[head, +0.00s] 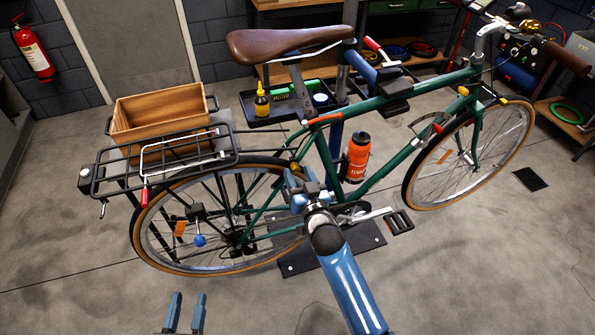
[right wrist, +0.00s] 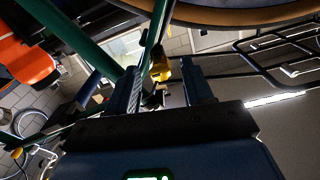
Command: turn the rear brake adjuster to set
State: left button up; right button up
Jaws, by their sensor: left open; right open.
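A small yellow part (head: 294,167), which looks like the rear brake adjuster, sits on the green bicycle frame (head: 328,160) above the rear wheel. The yellow part also shows in the right wrist view (right wrist: 160,70), between and beyond the fingertips. My right gripper (head: 299,181) is open close to it, beside the rear wheel and frame; its two fingers also show in the right wrist view (right wrist: 160,82). I see no contact with the yellow part. My left gripper (head: 185,298) is open and empty at the bottom of the head view, over the floor.
The orange bottle (head: 358,158) and crank stand right of my right gripper. A tray (head: 270,112) with a yellow bottle is behind.

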jog(key=shift+w+a, duration=0.2)
jog(key=shift+w, duration=0.45)
jog(key=shift+c, duration=0.2)
grip_shut()
jog(key=shift+n, duration=1.3)
jog(key=shift+o, duration=0.2)
grip_release()
jog(key=shift+s, duration=0.1)
